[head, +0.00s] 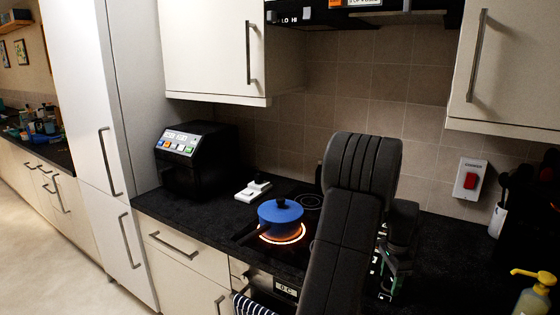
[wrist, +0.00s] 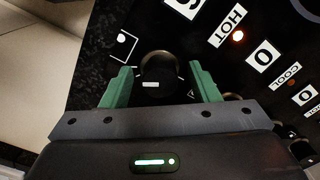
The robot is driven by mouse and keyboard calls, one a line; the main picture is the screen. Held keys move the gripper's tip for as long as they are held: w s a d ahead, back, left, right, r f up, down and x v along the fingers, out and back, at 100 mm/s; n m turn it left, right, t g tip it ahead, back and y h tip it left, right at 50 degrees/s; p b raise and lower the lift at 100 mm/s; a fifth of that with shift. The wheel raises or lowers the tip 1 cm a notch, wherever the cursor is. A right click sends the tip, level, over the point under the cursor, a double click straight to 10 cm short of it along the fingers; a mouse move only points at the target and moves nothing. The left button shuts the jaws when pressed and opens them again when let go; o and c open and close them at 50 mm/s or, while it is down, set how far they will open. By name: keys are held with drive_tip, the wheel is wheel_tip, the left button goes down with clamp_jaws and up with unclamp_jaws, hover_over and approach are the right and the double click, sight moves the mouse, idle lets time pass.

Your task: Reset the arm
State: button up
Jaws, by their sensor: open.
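My gripper (wrist: 160,75) is open in the wrist view, its two green fingers spread apart. A dark round knob (wrist: 158,72) on the black control panel shows between the fingers, with gaps at both sides. I cannot tell how far the fingertips are from the panel. In the head view my arm rises at the centre right and bends down to my gripper (head: 388,278), low over the hob's right side. The gripper is partly hidden behind the arm there.
A blue lidded pot (head: 280,213) stands on a glowing orange burner (head: 291,238), its dark handle pointing left. A black appliance (head: 195,160) stands at the back left. A yellow-topped bottle (head: 535,294) is at right. Upper cupboards (head: 215,50) hang above the counter.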

drive_tip(key=n, duration=0.5)
drive_tip(key=shift+n, duration=0.3)
drive_tip(key=n+p, duration=0.1)
drive_tip(key=n, duration=0.4)
drive_tip(key=shift+r, duration=0.1)
idle(0.3)
